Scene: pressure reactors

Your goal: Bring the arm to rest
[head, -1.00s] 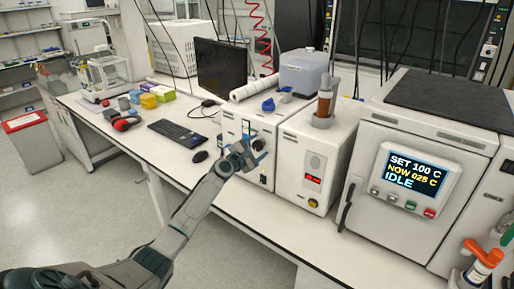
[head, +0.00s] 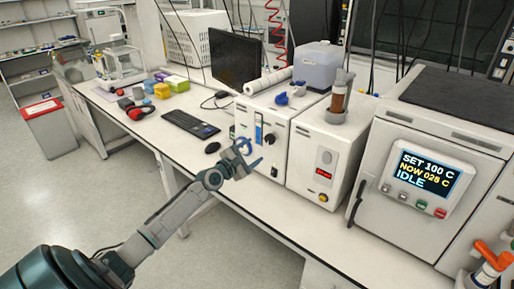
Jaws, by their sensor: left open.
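My left gripper (head: 250,155) is open, with nothing seen between its fingers. It is over the front edge of the bench, in front of the white box with a black knob and a blue strip (head: 262,138). A small gap seems to lie between the fingers and that box, but I cannot tell exactly. My left arm (head: 165,220) reaches up from the lower left. My right gripper is not in view.
The white bench (head: 270,208) carries a white unit with a red display (head: 325,155) and a large oven (head: 430,170) reading SET 100 C, NOW 028 C, IDLE. A mouse (head: 212,148) and keyboard (head: 190,124) lie left. Open floor (head: 75,195) is at lower left.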

